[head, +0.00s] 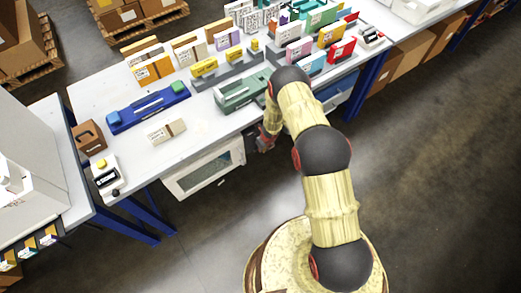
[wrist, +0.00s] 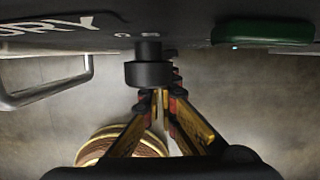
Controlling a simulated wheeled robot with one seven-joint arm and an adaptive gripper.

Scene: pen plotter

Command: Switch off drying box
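The drying box (head: 205,170) is a pale cabinet with a windowed front under the table. In the wrist view its dark panel (wrist: 195,38) fills the top, with part of the letters "DRY" at the left. A black knob (wrist: 149,74) projects from the panel. A green rounded part (wrist: 262,32) with a small light is to its right. A metal handle (wrist: 70,92) is at the left. My gripper (head: 265,140) is by the box's right end. My gripper's gold-and-black fingers (wrist: 163,100) converge close together beside the knob, which hides part of the tips. Contact is unclear.
The table (head: 215,125) above carries a blue fixture (head: 148,108), a green fixture (head: 242,92) and several upright coloured cards. A small panel with a yellow button (head: 102,164) sits at the table's left end. The floor (head: 430,180) to the right is clear.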

